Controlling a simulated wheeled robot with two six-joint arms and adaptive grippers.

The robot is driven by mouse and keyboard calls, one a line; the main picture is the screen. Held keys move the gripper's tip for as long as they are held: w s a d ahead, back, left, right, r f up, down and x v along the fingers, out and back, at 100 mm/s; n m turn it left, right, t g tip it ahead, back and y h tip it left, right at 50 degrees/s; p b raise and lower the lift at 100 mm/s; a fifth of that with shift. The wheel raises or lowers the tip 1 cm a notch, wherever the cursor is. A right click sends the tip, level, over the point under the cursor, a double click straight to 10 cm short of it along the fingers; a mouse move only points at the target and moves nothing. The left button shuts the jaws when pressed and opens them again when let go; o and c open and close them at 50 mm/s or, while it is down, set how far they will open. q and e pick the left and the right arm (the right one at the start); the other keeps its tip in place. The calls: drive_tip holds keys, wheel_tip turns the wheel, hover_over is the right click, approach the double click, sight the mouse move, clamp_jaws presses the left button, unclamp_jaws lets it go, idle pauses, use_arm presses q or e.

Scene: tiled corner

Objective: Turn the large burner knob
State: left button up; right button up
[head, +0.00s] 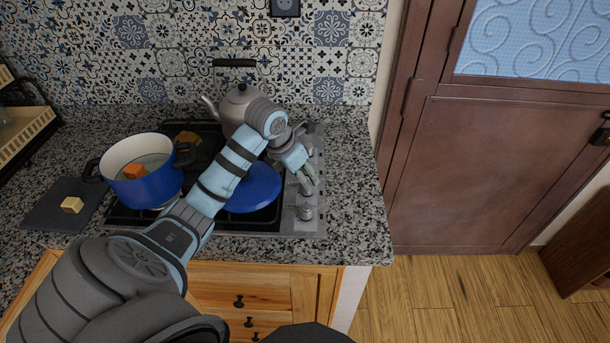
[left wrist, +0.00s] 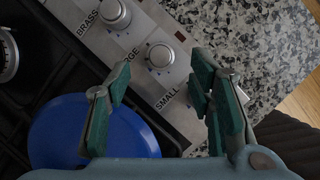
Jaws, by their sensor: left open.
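The large burner knob (left wrist: 160,55), a round silver knob, sits beside the partly covered label. My left gripper (left wrist: 160,76) is open, with its green-padded fingers apart on either side of the line to this knob; I cannot tell whether they touch it. In the head view my left gripper (head: 305,182) hangs over the strip and hides part of it. Another knob (head: 305,211) shows nearer the front. My right gripper is not in view.
A second silver knob (left wrist: 115,13) sits beside BRASS. A blue round pan or lid (head: 258,190) lies on the hob under my left arm. A blue pot (head: 147,187) stands left, a kettle (head: 232,108) behind. Bare granite counter (head: 350,190) lies to the right.

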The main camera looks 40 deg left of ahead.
use_arm(q)
drive_tip(key=v, duration=0.7)
drive_tip(key=shift+c, duration=0.5)
